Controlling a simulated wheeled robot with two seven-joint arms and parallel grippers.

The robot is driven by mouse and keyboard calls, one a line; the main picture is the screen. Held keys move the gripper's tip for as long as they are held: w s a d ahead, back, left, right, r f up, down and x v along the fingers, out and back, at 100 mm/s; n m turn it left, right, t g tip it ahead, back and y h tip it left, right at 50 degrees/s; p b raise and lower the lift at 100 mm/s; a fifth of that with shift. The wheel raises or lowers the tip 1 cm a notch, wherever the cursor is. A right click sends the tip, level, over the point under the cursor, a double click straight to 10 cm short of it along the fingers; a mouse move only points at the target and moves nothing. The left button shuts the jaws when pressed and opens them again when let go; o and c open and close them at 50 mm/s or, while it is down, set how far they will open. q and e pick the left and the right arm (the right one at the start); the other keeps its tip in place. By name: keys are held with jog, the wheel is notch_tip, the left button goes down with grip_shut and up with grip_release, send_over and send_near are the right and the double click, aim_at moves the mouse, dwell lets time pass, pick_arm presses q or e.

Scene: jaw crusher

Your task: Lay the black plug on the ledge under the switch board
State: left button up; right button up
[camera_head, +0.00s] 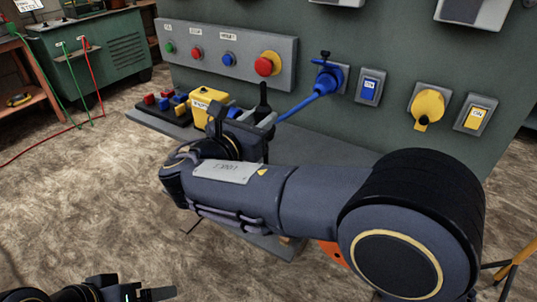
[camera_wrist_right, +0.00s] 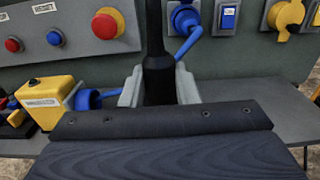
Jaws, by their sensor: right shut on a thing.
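My right gripper (camera_head: 255,122) is shut on the black plug (camera_head: 262,97), above the grey ledge (camera_head: 330,150) under the switch board (camera_head: 385,45). In the right wrist view the black plug (camera_wrist_right: 157,78) stands upright between the two grey fingertips (camera_wrist_right: 157,92), with its thin upper part running out of the picture. Its lower end is hidden behind the gripper body, so I cannot tell whether it touches the ledge (camera_wrist_right: 255,95). My left gripper (camera_head: 148,293) is at the bottom left, partly cut off, and its opening is unclear.
A yellow box (camera_head: 207,103) with a blue connector and a black block with red, blue and yellow pieces (camera_head: 165,102) stand on the ledge to the left. A blue plug and cable (camera_head: 325,82) hang from a socket. The ledge right of my gripper looks clear.

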jog(key=d+f+b, duration=0.2)
jog(key=d+f, duration=0.1)
jog(key=d, duration=0.1)
jog(key=d+f+b, duration=0.2)
jog(key=d, duration=0.2)
jog(key=d+f+b, duration=0.2)
jog(key=d+f, duration=0.1)
jog(key=d, duration=0.1)
jog(key=shift+s+d+f, duration=0.1)
jog(key=shift+d+f, duration=0.25)
jog(key=shift+d, duration=0.05)
jog(key=f+b, duration=0.1)
jog(key=f, duration=0.1)
jog(key=d+f+b, duration=0.1)
jog(key=f, duration=0.1)
jog(key=shift+f, duration=0.1)
jog(key=o, duration=1)
jog(key=shift+o, duration=0.2)
